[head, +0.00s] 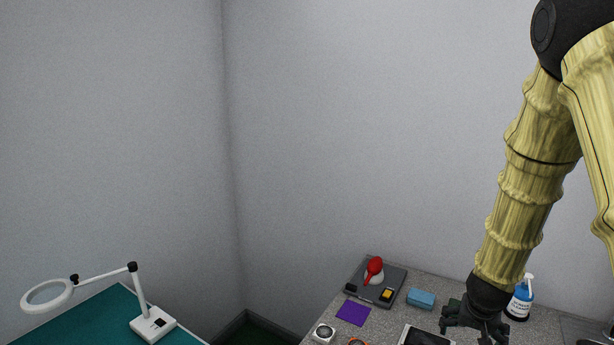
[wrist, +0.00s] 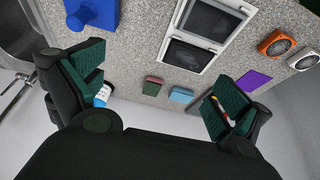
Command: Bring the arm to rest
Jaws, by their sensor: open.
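My gripper (head: 474,334) hangs pointing down over the speckled grey counter (head: 455,284) at the lower right of the head view. In the wrist view its two dark fingers with green pads stand wide apart, and the space between them (wrist: 165,72) is empty. It holds nothing. The fingers look to be above the counter items, with no touch visible. My arm comes down from the upper right of the head view.
A magnifier lamp (head: 152,323) stands on a green table (head: 95,313) at left. Grey walls stand behind.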

